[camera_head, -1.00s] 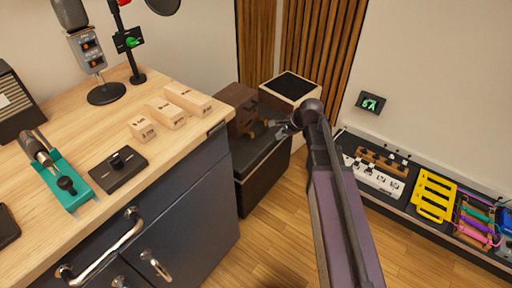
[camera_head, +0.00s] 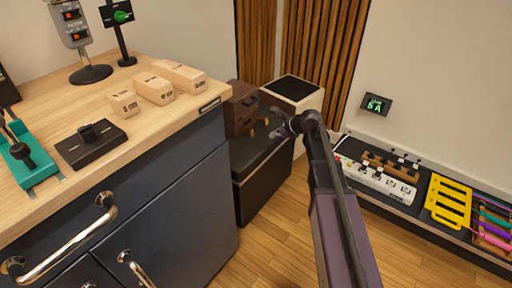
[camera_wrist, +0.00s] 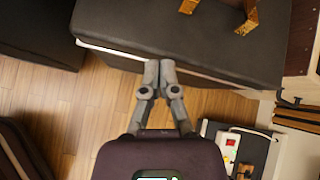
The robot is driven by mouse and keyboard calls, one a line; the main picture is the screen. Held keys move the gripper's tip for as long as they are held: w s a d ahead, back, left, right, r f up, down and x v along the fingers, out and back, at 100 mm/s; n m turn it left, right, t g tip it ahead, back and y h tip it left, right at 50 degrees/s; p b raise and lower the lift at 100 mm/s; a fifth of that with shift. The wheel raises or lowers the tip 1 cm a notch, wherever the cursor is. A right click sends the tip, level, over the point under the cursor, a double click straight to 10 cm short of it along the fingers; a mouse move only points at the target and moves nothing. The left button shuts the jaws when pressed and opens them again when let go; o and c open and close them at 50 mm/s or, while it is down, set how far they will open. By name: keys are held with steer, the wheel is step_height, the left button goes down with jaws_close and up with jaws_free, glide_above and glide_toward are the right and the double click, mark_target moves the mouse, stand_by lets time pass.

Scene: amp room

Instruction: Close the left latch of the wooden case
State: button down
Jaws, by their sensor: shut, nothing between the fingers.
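The wooden case (camera_head: 238,112) is dark brown and sits on a black box-like stand beside the desk. Brass latch parts (camera_head: 252,132) show on its front side, low down. In the wrist view two brass pieces, one at the top centre (camera_wrist: 188,6) and one further right (camera_wrist: 246,16), lie over the dark stand top; the case body is mostly out of that view. My gripper (camera_head: 274,124) is just right of the case. In the wrist view my gripper (camera_wrist: 158,66) is shut and empty at the stand's front edge, apart from the brass pieces.
The black stand (camera_head: 262,182) is below the case. A light box with a dark top (camera_head: 294,88) stands behind. The wooden desk (camera_head: 60,100) with dark drawers is at left. A low shelf with a white power strip (camera_head: 375,180) and yellow rack (camera_head: 450,203) runs along the right wall.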

steer(key=w+f+m+t+y+b, duration=0.1)
steer(key=w+f+m+b, duration=0.3)
steer(key=b, duration=0.1)
steer(key=shift+w+f+b, duration=0.2)
steer(key=shift+f+b, duration=0.2)
steer(key=shift+a, duration=0.15)
steer(key=b+x, duration=0.5)
steer(key=x, duration=0.3)
steer(key=shift+w+a+f, duration=0.1)
steer(key=shift+w+f, duration=0.1)
steer(key=shift+w, duration=0.05)
steer(key=shift+w+a+f+b, duration=0.3)
steer(key=shift+a+f, duration=0.05)
steer(key=shift+a, duration=0.2)
steer(key=shift+d+r, duration=0.15)
steer(key=shift+d, duration=0.1)
